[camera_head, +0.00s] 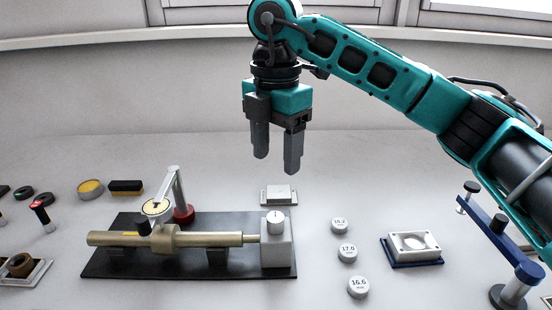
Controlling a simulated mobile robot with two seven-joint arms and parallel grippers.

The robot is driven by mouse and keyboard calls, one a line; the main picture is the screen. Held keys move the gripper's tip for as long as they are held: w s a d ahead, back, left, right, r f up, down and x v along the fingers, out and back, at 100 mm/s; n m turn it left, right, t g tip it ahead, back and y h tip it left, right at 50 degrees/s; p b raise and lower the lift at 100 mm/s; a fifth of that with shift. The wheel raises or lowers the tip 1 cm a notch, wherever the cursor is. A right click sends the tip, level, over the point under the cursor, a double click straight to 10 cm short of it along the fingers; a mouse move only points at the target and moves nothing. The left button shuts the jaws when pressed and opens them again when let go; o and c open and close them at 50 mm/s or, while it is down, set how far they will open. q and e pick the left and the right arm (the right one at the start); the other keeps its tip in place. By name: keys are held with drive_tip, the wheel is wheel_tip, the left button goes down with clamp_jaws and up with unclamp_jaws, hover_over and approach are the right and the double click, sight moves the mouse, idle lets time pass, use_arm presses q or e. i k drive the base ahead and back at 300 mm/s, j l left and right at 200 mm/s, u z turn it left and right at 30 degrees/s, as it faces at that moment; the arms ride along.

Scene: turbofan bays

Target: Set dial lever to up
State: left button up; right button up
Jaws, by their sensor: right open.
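A round dial gauge (157,208) with a pale face sits over a brass-coloured shaft (205,239) on a black plate (130,268). A grey jointed arm (179,186) on a red base (184,213) reaches to the dial. A dark knob-like part (143,227) is just below and left of the dial face. I cannot make out a separate lever or its setting. My right gripper (277,164) is open and empty, pointing down, above and to the right of the dial, apart from everything. My left gripper is out of view.
A white block with a round knob (277,250) ends the shaft. Round discs marked with numbers (347,253) and a framed white block (414,245) lie to the right. A blue stand (497,222) is far right. A small white block (279,194) lies behind. Small parts crowd the left.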

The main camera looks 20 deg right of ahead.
sight(158, 210)
drive_tip(key=k, duration=1)
